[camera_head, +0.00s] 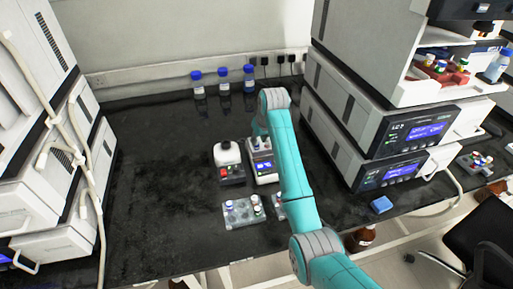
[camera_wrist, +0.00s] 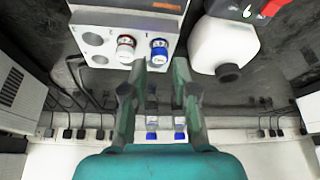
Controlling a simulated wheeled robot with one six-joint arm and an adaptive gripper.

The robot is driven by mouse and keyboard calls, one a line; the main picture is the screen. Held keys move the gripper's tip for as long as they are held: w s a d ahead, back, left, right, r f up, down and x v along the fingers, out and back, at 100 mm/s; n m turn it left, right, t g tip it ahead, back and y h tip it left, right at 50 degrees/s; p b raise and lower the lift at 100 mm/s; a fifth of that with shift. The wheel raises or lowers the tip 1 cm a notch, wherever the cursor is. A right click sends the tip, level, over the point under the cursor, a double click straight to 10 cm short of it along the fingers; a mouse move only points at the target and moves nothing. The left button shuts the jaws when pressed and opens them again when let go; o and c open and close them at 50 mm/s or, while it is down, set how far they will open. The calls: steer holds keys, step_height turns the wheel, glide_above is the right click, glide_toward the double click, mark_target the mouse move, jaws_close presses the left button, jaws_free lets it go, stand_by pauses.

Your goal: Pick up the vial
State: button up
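A vial with a blue cap (camera_wrist: 158,48) stands in a pale block with round wells (camera_wrist: 88,18) in the wrist view. A second vial with a red and white cap (camera_wrist: 125,45) stands in the well beside it, to the left. My gripper (camera_wrist: 159,66) is open and empty, its two fingers spread. The blue-capped vial lies just beyond the gap between the fingertips and appears apart from them. In the head view my arm hides most of the gripper; vials show on top of a small white device (camera_head: 264,170) beside it. Which vial is meant cannot be told.
A white rounded device (camera_head: 229,153) stands left of the block's device, close to my right finger in the wrist view (camera_wrist: 225,45). A vial rack (camera_head: 240,220) lies in front. Blue-capped bottles (camera_head: 224,86) stand at the back wall. Instrument stacks flank the bench; its left part is clear.

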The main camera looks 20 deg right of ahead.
mark_target(257, 147)
steer(key=x, duration=0.4)
steer(key=shift+w, duration=0.1)
steer(key=shift+c, duration=0.2)
steer(key=c, duration=0.4)
steer(key=shift+c, duration=0.2)
steer(key=shift+r, duration=0.1)
